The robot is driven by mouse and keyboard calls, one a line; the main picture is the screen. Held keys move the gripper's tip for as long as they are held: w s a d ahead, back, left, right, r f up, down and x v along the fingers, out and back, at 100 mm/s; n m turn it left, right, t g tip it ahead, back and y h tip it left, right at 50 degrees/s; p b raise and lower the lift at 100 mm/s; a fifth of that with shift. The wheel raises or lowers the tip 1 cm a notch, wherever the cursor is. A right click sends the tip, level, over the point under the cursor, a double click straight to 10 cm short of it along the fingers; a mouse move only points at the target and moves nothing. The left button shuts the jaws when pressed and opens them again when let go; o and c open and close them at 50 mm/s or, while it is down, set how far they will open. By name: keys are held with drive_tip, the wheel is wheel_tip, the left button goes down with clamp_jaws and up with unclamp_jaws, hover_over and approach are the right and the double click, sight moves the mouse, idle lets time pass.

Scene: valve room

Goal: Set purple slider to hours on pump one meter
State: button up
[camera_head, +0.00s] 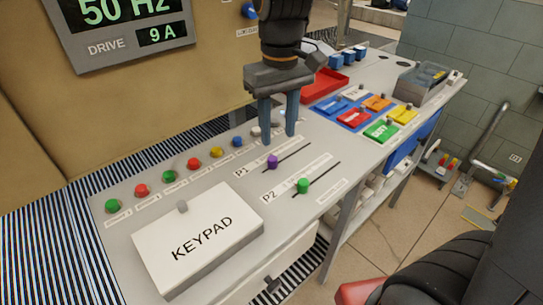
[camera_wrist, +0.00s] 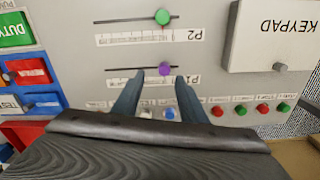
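The purple slider (camera_head: 272,161) is a small knob on the P1 slot of the grey console (camera_head: 232,178). It sits near the left end of its slot in the head view. In the wrist view the purple slider (camera_wrist: 165,68) shows near the slot's right end, just ahead of the fingertips. My gripper (camera_head: 278,134) points down above the console, behind the slider in the head view. Its two fingers are apart with nothing between them. The gripper (camera_wrist: 155,78) also shows in the wrist view. The scale print beside the slot is too small to read.
A green slider (camera_head: 303,186) on the P2 slot lies close in front. A white keypad box (camera_head: 198,240) is at front left. Several coloured knobs line the back edge. A red tray (camera_head: 325,84) and coloured tags (camera_head: 381,130) lie to the right.

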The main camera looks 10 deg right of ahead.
sight(272, 158)
drive_tip(key=shift+w+a+r, duration=0.1)
drive_tip(key=shift+w+a, duration=0.1)
drive_tip(key=shift+a, duration=0.35)
drive_tip(key=shift+a+f, duration=0.1)
drive_tip(key=shift+f, duration=0.15)
wheel_tip(272, 158, down, 7)
drive_tip(key=shift+s+r+p, duration=0.1)
drive_tip(key=shift+p, duration=0.3)
clamp_jaws()
